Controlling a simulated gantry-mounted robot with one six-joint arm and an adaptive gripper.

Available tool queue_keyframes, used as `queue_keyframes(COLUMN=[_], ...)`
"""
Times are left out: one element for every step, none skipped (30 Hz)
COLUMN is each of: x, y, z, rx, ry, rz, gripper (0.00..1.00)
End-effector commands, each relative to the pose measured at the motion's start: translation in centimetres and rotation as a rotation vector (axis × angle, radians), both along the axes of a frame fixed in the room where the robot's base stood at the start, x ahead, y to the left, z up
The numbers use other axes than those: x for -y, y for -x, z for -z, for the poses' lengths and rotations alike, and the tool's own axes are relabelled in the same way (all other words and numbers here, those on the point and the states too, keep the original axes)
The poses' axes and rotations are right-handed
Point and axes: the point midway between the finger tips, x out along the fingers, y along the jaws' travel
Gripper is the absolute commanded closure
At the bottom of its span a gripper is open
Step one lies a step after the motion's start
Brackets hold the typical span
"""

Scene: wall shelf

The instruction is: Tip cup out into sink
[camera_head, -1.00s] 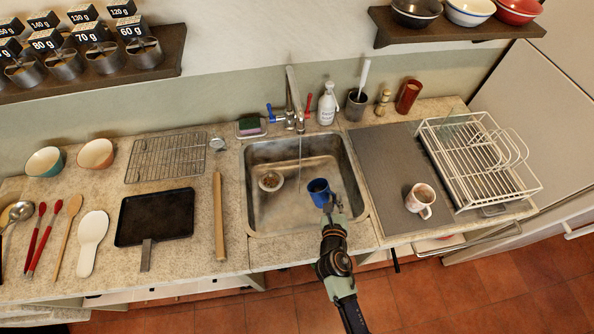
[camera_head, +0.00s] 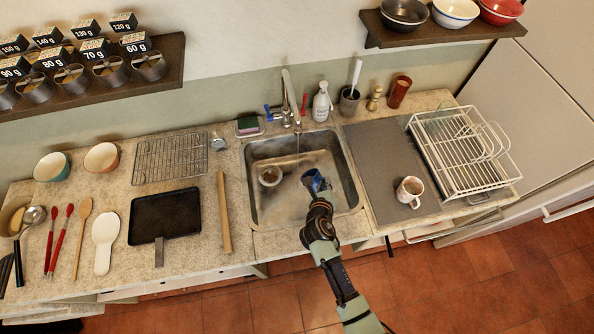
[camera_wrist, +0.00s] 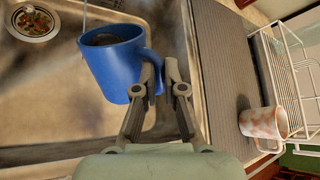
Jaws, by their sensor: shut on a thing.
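A blue cup (camera_head: 313,181) is over the right part of the metal sink (camera_head: 257,207). In the wrist view the blue cup (camera_wrist: 112,68) is slightly tilted, with dark contents showing inside. My gripper (camera_wrist: 165,75) is shut on the cup's handle, on its right side. In the head view my gripper (camera_head: 322,195) comes in from the front and partly hides the cup. The sink's drain strainer (camera_wrist: 35,23) holds bits of food. I cannot tell the cup's exact height above the sink floor.
A faucet (camera_head: 291,105) stands behind the sink with a thin stream of water falling. A patterned mug (camera_head: 410,191) stands on the grey mat (camera_head: 384,166) at the right, beside a white dish rack (camera_head: 462,150).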

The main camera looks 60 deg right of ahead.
Motion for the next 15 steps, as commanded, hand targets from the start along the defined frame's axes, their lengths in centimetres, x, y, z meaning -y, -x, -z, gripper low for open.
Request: queue_keyframes(x=[0.1,0.1,0.1,0.1,0.1,0.2,0.2,0.2,0.3,0.3,0.3,0.4,0.4,0.4,0.4], y=[0.0,0.0,0.0,0.0,0.0,0.0,-0.1,-0.1,-0.1,-0.1,-0.1,-0.1,0.0,0.0,-0.1], z=[-0.3,-0.3,-0.4,-0.5,-0.6,-0.7,-0.8,-0.8,-0.9,-0.9,-1.0,-1.1,-1.1,-1.2,-1.5], rx=[-0.011,-0.018,-0.026,-0.034,-0.042,-0.049,-0.057,-0.064,-0.074,-0.081,-0.088,-0.099,-0.106,-0.114,-0.125], ry=[-0.003,-0.006,-0.010,-0.012,-0.015,-0.019,-0.021,-0.023,-0.026,-0.029,-0.032,-0.035,-0.038,-0.041,-0.046], rz=[0.001,0.002,0.002,0.002,0.002,0.004,0.003,0.004,0.004,0.007,0.006,0.006,0.007,0.009,0.008], gripper=[1.00,1.00,1.00,1.00,1.00,1.00,1.00,1.00,1.00,1.00,1.00,1.00,1.00,1.00,1.00])
